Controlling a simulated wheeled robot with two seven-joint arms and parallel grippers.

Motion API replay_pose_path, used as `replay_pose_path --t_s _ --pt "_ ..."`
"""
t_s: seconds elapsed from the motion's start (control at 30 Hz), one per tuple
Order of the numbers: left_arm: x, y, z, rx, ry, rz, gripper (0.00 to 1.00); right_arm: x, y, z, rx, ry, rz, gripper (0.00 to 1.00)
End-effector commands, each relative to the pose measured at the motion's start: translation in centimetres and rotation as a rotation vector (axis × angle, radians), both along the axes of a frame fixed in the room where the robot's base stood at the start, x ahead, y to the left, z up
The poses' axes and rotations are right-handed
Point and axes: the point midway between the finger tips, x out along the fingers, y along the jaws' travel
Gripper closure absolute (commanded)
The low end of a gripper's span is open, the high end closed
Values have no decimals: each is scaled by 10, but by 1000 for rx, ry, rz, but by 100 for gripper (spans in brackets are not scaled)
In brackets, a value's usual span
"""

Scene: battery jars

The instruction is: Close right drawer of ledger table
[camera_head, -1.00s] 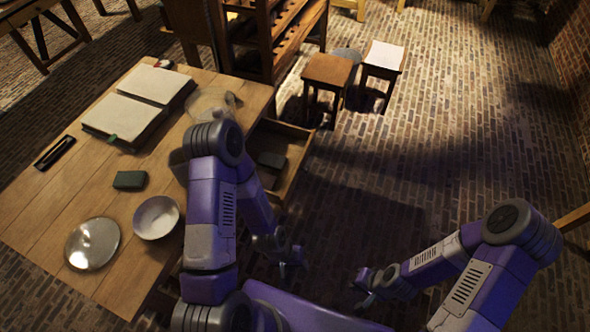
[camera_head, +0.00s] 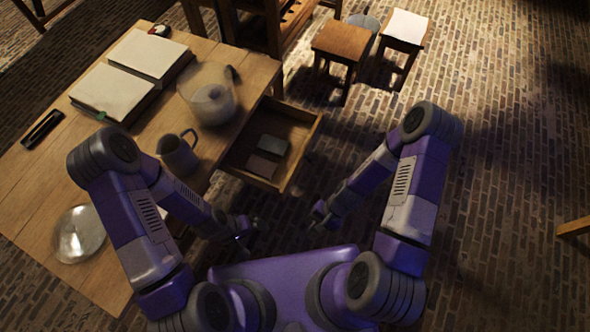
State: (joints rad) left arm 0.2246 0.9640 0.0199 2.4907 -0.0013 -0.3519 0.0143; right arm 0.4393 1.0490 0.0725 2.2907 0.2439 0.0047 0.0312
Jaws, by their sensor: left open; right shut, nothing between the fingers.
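The wooden ledger table (camera_head: 47,205) fills the left side of the head view. Its right drawer (camera_head: 300,151) is pulled out from the table's right side, with a dark block (camera_head: 273,146) and a brownish block (camera_head: 262,167) lying inside. My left gripper (camera_head: 243,232) is open near the table's edge, below the drawer in the picture and apart from it. My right gripper (camera_head: 318,217) is shut and empty, to the lower right of the drawer's front and apart from it.
On the table are an open ledger (camera_head: 113,92), a glass jar (camera_head: 212,104), a grey jug (camera_head: 178,154), a black pen case (camera_head: 42,129) and a round glass dish (camera_head: 78,234). Two stools (camera_head: 347,41) stand beyond the drawer.

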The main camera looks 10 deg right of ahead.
Motion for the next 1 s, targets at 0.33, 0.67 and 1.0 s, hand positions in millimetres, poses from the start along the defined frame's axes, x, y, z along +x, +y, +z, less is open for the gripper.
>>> replay_pose_path --t_s 0.33,0.67,1.0 --pt "0 0 -59 0 1 0 0 86 -29 -50 670 467 -807 100" --pt "0 0 -76 0 0 0 0 146 -112 -39 1134 428 -1122 100" --pt "0 0 -80 0 0 0 0 174 -77 -37 1157 426 -1127 100"
